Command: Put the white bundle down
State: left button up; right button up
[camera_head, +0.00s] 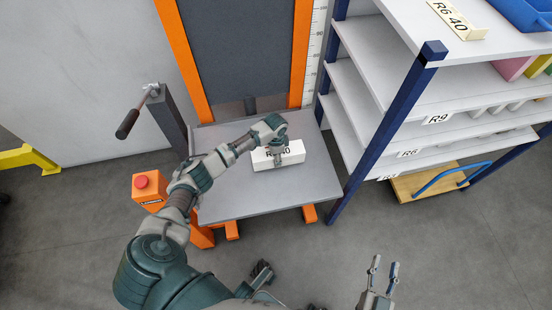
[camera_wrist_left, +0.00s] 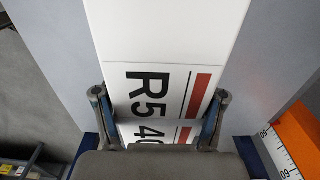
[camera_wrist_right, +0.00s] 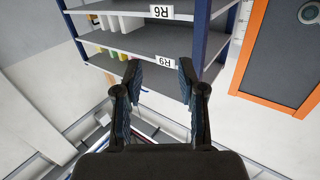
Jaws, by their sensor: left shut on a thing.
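The white bundle (camera_head: 262,157) is at the grey platform (camera_head: 235,204) in front of the orange frame. Its label reads R5 40 in the left wrist view (camera_wrist_left: 150,50). My left gripper (camera_head: 283,158) reaches over the platform from the left and is shut on the bundle, with one finger on each side of it in the left wrist view. I cannot tell whether the bundle's underside touches the platform. My right gripper (camera_head: 384,270) is open and empty, low over the floor at the bottom right; its spread fingers also show in the right wrist view (camera_wrist_right: 160,85).
A shelf rack with blue posts (camera_head: 385,130) stands close to the platform's right side. A wooden cart with a blue handle (camera_head: 430,181) is under it. A lever post (camera_head: 170,120) and an orange box with a red button (camera_head: 142,181) stand at the left. The platform's front is clear.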

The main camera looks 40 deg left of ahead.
pick_arm(q)
jog(key=shift+w+b, duration=0.35)
jog(key=shift+w, duration=0.2)
jog(key=shift+f, duration=0.15)
notch_tip(320, 180, down, 3)
jog(key=b, duration=0.3)
jog(key=shift+a, duration=0.1)
pick_arm(e)
jog(key=s+r+m+t+y, duration=0.1)
jog(key=s+r+t, duration=0.2)
jog(key=r+t, duration=0.5)
jog(key=shift+s+r+t, duration=0.3)
jog(key=shift+r, duration=0.25)
pick_arm(q)
jog(key=o, duration=1.8)
jog(key=shift+f, duration=0.1)
